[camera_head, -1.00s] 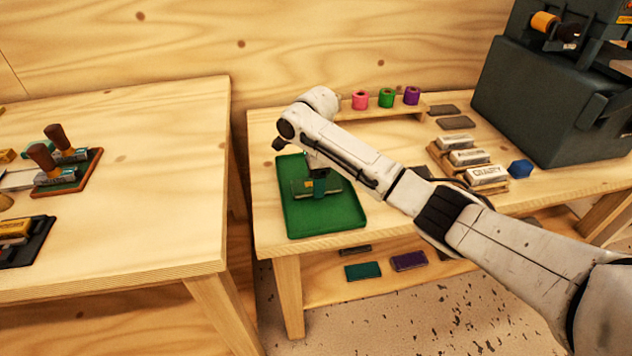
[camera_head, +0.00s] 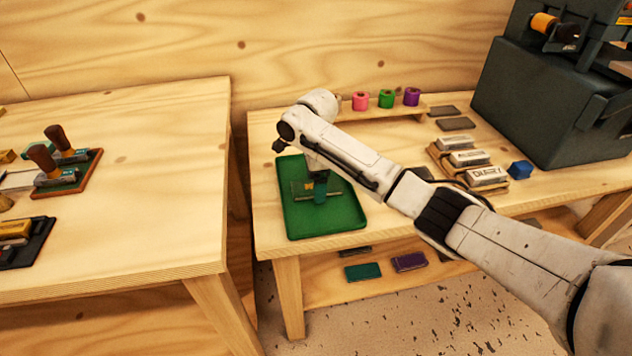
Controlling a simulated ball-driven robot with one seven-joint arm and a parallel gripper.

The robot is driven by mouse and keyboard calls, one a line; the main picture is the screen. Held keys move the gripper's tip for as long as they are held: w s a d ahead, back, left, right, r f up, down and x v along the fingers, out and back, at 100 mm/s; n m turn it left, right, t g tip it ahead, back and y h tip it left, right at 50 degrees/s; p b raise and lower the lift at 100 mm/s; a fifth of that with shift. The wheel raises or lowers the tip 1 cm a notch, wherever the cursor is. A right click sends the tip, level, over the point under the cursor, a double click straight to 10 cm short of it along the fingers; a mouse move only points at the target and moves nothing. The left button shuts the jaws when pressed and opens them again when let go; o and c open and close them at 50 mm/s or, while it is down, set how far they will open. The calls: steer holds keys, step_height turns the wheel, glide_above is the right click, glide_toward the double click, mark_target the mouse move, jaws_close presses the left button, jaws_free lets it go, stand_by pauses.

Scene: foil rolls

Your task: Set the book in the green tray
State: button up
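The green tray (camera_head: 345,217) lies near the front left corner of the right-hand table. My gripper (camera_head: 319,190) points down over the tray, near its middle. A narrow dark teal piece (camera_head: 320,196) shows at the fingers; it may be the book seen edge-on, but I cannot tell. A thin greyish bar spans left and right there, and I cannot tell whether it belongs to my gripper. Whether the fingers are open or shut, or touch the tray floor, is too small to see. My arm hides part of the tray's upper right side.
Pink, green and purple rolls (camera_head: 387,98) stand on a low wooden shelf behind. Labelled blocks (camera_head: 487,177), a blue hexagonal piece (camera_head: 520,169) and a dark machine (camera_head: 550,95) are to the right. The left table (camera_head: 165,190) stands apart across a gap.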

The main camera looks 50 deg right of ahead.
step_height(320, 180, up, 12)
steer(key=p, duration=0.3)
steer(key=shift+p, duration=0.4)
steer(key=s+a+f+n+y, duration=0.1)
steer(key=a+f+n, duration=0.2)
steer(key=a, duration=0.3)
steer(key=s+a+f+n+t+p, duration=0.1)
steer(key=s+a+f+n, duration=0.1)
steer(key=a, duration=0.4)
steer(key=s+a+f+n+y, duration=0.1)
steer(key=a+f+n, duration=0.3)
steer(key=a, duration=0.2)
steer(key=shift+s+n+t+y, duration=0.2)
steer(key=shift+n+t+y, duration=0.1)
steer(key=shift+n, duration=0.1)
steer(key=s+a+f+n+p, duration=0.1)
steer(key=s+a+f+n, duration=0.15)
steer(key=s+n, duration=0.45)
steer(key=s+a+f+n+p, duration=0.15)
steer(key=s+f, duration=0.25)
steer(key=s, duration=0.8)
steer(key=s+d+n+h, duration=0.2)
steer(key=s+d+n, duration=0.2)
steer(key=s, duration=0.6)
steer(key=shift+s+r+n+h, duration=0.2)
steer(key=shift+s+n+h, duration=0.1)
steer(key=shift+n, duration=0.55)
